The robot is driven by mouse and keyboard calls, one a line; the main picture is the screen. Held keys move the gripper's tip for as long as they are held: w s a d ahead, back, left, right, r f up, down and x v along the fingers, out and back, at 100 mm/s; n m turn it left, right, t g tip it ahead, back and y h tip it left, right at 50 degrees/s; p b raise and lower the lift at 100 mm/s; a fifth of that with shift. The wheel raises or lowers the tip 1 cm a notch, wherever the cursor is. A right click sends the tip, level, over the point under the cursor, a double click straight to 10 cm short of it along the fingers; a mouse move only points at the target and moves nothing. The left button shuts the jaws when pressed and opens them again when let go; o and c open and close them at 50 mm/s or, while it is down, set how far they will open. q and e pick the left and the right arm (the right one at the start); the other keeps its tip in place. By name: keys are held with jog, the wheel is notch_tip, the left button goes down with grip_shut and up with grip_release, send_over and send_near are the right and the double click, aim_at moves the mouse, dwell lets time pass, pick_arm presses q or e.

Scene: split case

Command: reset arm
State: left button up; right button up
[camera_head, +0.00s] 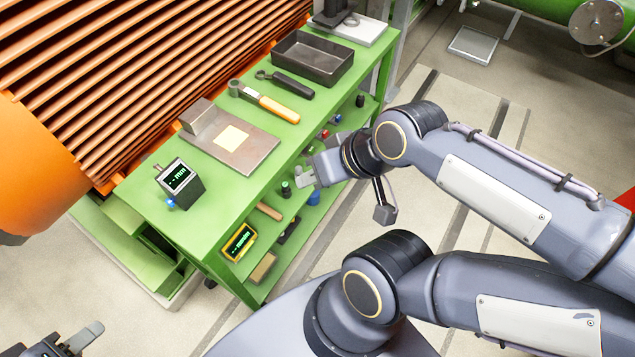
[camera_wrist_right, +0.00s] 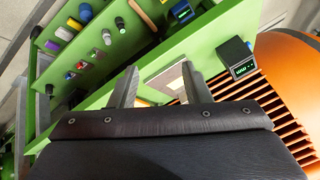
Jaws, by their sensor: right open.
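My right arm comes in from the right in the head view. Its gripper (camera_head: 308,172) is beside the near edge of the green workbench (camera_head: 150,205). The right wrist view shows the two fingers of this gripper (camera_wrist_right: 160,88) spread apart with nothing between them. My left gripper (camera_head: 78,338) shows only partly at the bottom left corner of the head view, away from the bench. Its jaw gap is not clear.
The bench top holds a display box (camera_head: 180,183), a metal plate (camera_head: 245,158), an orange-handled tool (camera_head: 272,105), a dark-handled tool (camera_head: 290,85) and a black tray (camera_head: 325,62). Small items lie on the lower shelf. An orange ribbed machine (camera_head: 130,60) stands behind.

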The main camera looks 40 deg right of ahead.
jog(key=shift+s+a+g+y, duration=0.3)
jog(key=shift+s+a+y, duration=0.2)
jog(key=shift+s+a, duration=0.45)
jog(key=shift+w+r, duration=0.1)
jog(key=shift+r, duration=0.05)
notch_tip(320, 180, up, 11)
jog(key=p, duration=1.1)
jog(key=shift+r, duration=0.2)
